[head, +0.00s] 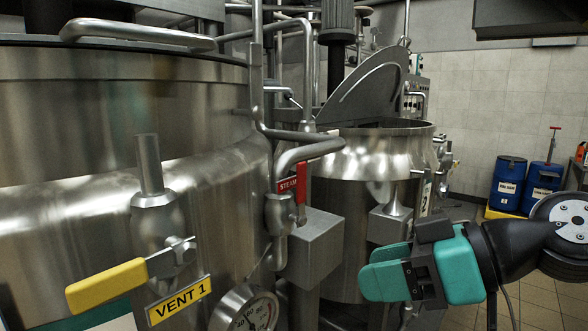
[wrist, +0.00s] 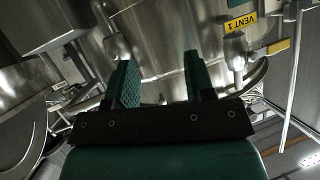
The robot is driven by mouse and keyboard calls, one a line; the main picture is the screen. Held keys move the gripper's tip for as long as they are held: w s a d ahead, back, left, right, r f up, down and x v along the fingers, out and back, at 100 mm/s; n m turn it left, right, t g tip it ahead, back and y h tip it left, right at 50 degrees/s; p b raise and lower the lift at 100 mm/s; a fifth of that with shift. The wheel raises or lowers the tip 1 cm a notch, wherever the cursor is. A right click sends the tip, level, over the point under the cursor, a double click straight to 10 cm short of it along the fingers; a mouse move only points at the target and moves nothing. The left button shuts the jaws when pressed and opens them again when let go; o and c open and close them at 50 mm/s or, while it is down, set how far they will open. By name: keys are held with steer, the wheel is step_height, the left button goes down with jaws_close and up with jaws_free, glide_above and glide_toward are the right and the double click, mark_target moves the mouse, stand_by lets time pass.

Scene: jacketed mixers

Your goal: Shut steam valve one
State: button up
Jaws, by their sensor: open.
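The steam valve (head: 281,214) sits on the pipe at the right side of the near mixer. Its red handle (head: 301,196) hangs roughly vertical, next to a red label (head: 287,185) reading STEAM; any number is not readable. My teal gripper (head: 372,276) is to the right of the valve and lower in the picture, apart from it. In the wrist view my gripper (wrist: 158,78) has its two fingers spread, with nothing between them. The red handle cannot be made out in the wrist view.
The near mixer (head: 90,110) carries a yellow vent handle (head: 105,286), a VENT 1 label (head: 180,300) and a dial gauge (head: 246,310). A grey box (head: 311,240) stands right of the valve. A second mixer (head: 385,150) is behind. Blue drums (head: 508,185) stand far right.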

steer(key=w+d+r+t+y, duration=0.2)
steer(key=w+d+r+t, duration=0.2)
steer(key=w+r+t, duration=0.25)
steer(key=p, duration=1.2)
glide_toward(304, 173)
steer(key=shift+m+g, duration=0.25)
steer(key=shift+m, duration=0.15)
steer(key=x, duration=0.9)
steer(key=shift+w+a+r, duration=0.2)
steer(key=shift+a+r, duration=0.05)
steer(key=shift+r, duration=0.05)
steer(key=shift+w+a+f, duration=0.15)
steer(key=shift+w+a, duration=0.15)
steer(key=shift+a, duration=0.05)
jaws_close()
